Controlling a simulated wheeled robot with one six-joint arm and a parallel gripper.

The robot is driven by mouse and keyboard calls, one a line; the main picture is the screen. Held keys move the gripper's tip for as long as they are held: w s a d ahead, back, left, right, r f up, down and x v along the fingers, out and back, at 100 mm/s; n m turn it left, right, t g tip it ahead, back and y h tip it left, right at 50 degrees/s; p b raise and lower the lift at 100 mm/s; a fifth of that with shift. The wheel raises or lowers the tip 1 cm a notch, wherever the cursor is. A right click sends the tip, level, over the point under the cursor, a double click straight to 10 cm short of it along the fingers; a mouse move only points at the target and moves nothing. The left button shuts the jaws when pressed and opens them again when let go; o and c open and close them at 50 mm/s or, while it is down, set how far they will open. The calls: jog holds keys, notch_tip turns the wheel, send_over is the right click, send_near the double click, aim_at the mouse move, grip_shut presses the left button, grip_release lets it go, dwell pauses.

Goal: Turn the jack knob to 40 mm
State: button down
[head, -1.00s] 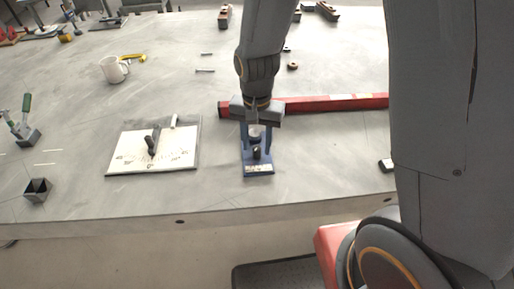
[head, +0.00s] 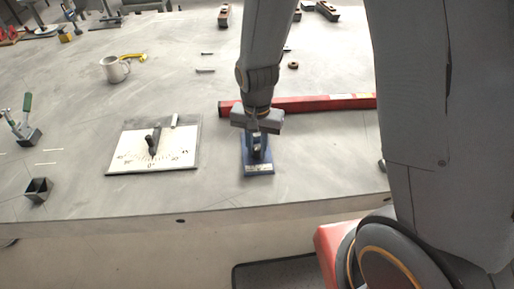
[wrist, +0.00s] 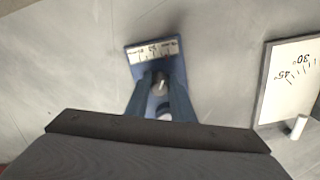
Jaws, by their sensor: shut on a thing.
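The blue jack (head: 258,170) stands on the table, with a pale scale plate along its front edge. In the wrist view the jack's scale (wrist: 153,50) lies just beyond the fingertips, its marks too small to read surely. My gripper (head: 257,146) points down over the jack and is shut on its knob. In the wrist view my gripper (wrist: 160,88) has its two bluish fingers on either side of the grey knob (wrist: 160,81). The fingers hide part of the knob and jack.
An angle dial plate (head: 150,165) with a dark lever lies left of the jack. A red bar (head: 320,103) lies behind it. A square tube (head: 38,189), a toggle clamp (head: 27,132) and a mug (head: 114,69) stand further left. The table front edge is close.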

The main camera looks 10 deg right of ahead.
aim_at(258, 148)
jog(key=shift+d+r+n+p, duration=0.1)
jog(key=shift+n+p, duration=0.8)
jog(key=shift+n, duration=2.1)
jog(key=c, duration=1.5)
grip_release()
jog(key=shift+c, duration=0.2)
jog(key=shift+r+b, duration=0.5)
jog(key=shift+r, duration=3.4)
